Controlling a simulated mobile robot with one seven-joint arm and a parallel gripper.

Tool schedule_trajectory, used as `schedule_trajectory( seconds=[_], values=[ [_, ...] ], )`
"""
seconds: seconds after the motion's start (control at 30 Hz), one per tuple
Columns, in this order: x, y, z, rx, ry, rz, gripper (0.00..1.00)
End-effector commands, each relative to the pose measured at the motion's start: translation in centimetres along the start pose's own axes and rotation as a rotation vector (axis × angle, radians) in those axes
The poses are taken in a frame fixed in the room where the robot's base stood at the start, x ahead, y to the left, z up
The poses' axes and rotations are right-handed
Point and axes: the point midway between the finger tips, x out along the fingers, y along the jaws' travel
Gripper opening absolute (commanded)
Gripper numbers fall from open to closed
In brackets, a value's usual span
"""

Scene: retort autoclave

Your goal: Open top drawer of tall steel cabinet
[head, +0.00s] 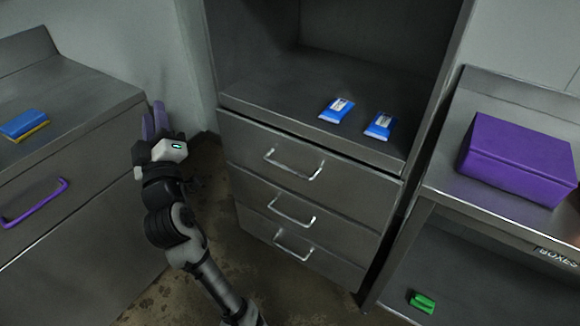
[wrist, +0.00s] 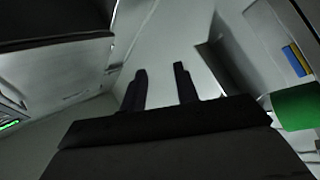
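The tall steel cabinet (head: 222,112) stands in the middle of the head view, with an open bay above a stack of three drawers. Its top drawer (head: 340,180) is shut flush and has a silver bar handle (head: 293,164). My gripper (head: 154,118) is left of the cabinet, in front of the gap beside the left counter, pointing up and away from the handle. In the wrist view its two fingers (wrist: 160,86) stand apart with nothing between them. It touches no handle.
A left counter (head: 90,85) has a purple-handled drawer and a blue and yellow sponge (head: 24,125). Two blue packets (head: 337,110) lie in the cabinet bay. A purple box (head: 515,158) sits on the right counter, with a green item (head: 422,302) below. Floor before the drawers is clear.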

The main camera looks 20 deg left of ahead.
Motion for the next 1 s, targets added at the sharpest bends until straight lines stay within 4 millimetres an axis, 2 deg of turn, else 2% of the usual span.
schedule_trajectory(
  seconds=[0.03, 0.1, 0.2, 0.3, 0.4, 0.53, 0.67, 1.0],
  values=[
    [-0.3, -1.4, 5.6, -0.129, -0.187, -0.027, 0.3],
    [-1.9, -2.6, 12.3, -0.301, -0.422, -0.061, 0.3],
    [-5.7, -3.2, 19.8, -0.507, -0.707, -0.111, 0.3],
    [-9.5, -3.1, 24.3, -0.652, -0.914, -0.15, 0.3],
    [-12.0, -2.8, 26.5, -0.737, -1.037, -0.173, 0.3],
    [-13.0, -2.5, 27.7, -0.775, -1.094, -0.181, 0.3],
    [-12.3, -2.0, 28.9, -0.777, -1.096, -0.18, 0.3],
    [-8.8, -0.3, 34.8, -0.774, -1.094, -0.18, 0.3]
  ],
)
